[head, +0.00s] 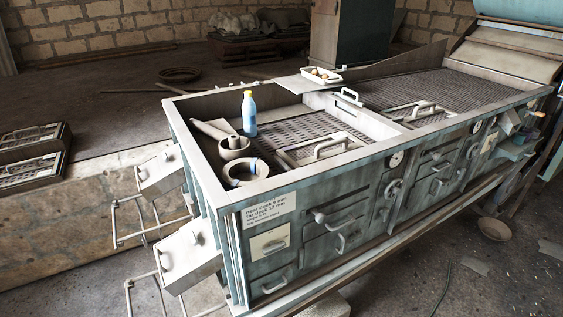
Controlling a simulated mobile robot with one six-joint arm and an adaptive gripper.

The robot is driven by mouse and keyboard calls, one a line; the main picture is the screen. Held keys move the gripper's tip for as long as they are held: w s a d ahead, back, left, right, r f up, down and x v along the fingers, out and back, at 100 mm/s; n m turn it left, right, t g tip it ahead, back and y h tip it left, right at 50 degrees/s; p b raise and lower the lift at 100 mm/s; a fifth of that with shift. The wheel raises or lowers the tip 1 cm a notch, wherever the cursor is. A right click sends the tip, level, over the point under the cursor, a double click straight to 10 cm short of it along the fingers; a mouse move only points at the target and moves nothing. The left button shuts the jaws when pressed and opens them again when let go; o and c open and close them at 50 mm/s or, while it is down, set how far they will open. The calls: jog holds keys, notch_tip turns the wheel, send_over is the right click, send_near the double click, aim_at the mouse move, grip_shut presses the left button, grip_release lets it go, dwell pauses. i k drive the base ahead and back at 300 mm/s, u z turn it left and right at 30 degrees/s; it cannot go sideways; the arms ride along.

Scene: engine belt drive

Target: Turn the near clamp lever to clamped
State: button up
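A long grey-green machine (215,196) fills the middle of the head view. Its near front panel carries a pale lever with a round end (320,217) and a curved handle (341,243) below it. A small dark lever (273,245) sits on a cream plate under a printed label (268,209). Similar handles show farther along the front. I cannot tell which of these is the near clamp lever, nor whether it is clamped. My gripper is not in view.
A blue bottle (249,114), a pale cup (234,147) and a pale ring (246,171) stand in the machine's open top. Two boxes with handles (191,255) (161,170) and wire frames jut from its left end. A bowl (494,229) lies on the floor at right.

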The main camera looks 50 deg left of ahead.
aim_at(283, 165)
jog(key=u, duration=0.05)
jog(key=k, duration=1.55)
jog(key=u, duration=1.25)
jog(key=i, duration=0.95)
